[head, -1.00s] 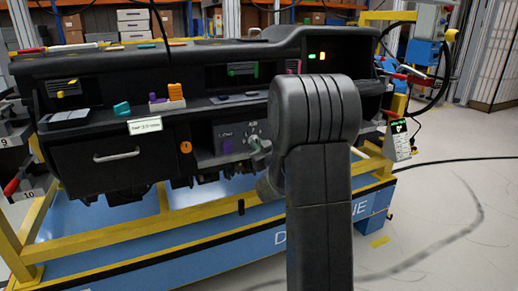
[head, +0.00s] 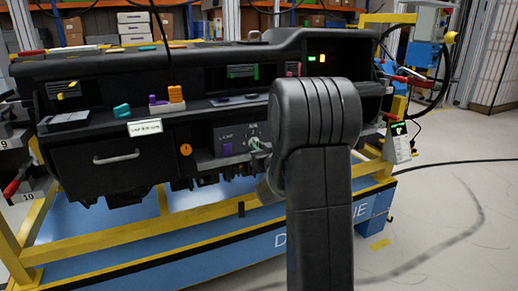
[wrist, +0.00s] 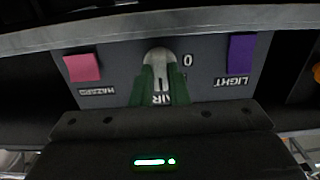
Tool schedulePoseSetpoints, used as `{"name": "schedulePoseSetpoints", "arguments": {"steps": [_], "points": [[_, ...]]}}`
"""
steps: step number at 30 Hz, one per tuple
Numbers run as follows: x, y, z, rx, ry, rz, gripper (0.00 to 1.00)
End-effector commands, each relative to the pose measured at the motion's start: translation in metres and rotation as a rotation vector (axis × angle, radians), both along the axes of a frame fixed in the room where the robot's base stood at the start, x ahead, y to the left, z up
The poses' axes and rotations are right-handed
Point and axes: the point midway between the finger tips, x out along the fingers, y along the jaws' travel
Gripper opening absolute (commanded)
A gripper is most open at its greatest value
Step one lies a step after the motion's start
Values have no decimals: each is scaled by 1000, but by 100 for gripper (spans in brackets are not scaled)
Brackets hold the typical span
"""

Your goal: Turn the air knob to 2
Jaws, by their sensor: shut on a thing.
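The air knob (wrist: 159,57) is a pale, rounded knob on the grey panel in the wrist view. The panel reads upside down there, with a "0" mark to the right of the knob and the AIR label partly covered. My gripper (wrist: 160,82) has its two green fingers closed on the sides of the knob. In the head view, my gripper (head: 259,147) is small at the panel in the dashboard's middle, and my arm stands right of it.
A pink hazard button (wrist: 83,68) and a purple light button (wrist: 241,54) flank the knob. A panel ledge (wrist: 100,34) runs across the top of the wrist view. A drawer (head: 112,170) and an orange round knob (head: 186,149) lie left on the dashboard.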

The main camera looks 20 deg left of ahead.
Motion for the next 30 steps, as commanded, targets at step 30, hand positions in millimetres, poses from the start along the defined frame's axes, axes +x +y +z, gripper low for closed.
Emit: {"name": "schedulePoseSetpoints", "arguments": {"steps": [30], "points": [[-67,-79,1,-1,1,-3,36]]}}
